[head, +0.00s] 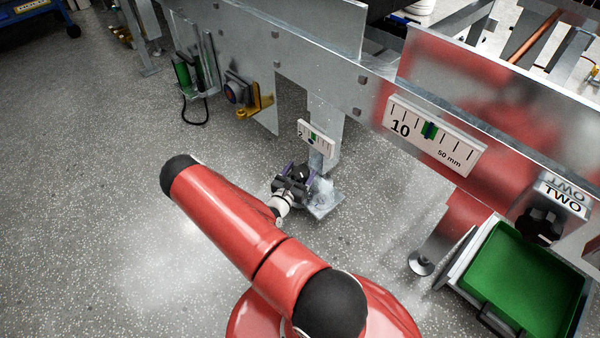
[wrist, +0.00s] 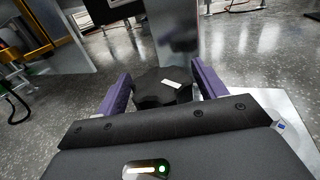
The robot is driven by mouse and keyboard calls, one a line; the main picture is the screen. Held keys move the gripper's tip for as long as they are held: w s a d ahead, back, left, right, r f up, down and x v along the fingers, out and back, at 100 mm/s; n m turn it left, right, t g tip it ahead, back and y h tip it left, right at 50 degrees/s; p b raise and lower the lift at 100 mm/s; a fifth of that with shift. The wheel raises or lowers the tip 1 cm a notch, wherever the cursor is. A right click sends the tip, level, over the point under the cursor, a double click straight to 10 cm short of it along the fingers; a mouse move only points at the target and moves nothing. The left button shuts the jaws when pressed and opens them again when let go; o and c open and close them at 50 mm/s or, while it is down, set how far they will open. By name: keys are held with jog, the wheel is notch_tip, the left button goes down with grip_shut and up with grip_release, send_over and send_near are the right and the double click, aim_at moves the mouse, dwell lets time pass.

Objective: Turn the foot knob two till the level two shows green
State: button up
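The foot knob (wrist: 160,92) is dark, lobed, and has a white mark on top. In the wrist view it sits between the two purple fingers of my gripper (wrist: 163,90), one finger on each side. The fingers look very close to the knob; I cannot tell whether they press on it. In the head view my gripper (head: 292,184) is low at the leg's foot and largely hides the knob. The level (head: 315,138) is a small white scale marked 2 on the leg above, with a green band and a dark marker near the band's lower edge.
A TWO label (head: 562,198), a black knob (head: 538,226) and a green tray (head: 524,280) are at the right. The foot plate (head: 326,205) is beside my gripper.

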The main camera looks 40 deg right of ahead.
aim_at(296, 178)
jog(key=shift+o, duration=0.6)
jog(key=p+v, duration=0.1)
jog(key=v, duration=0.6)
jog(key=shift+s+a, duration=0.2)
jog(key=shift+a, duration=0.15)
jog(key=shift+r, duration=0.1)
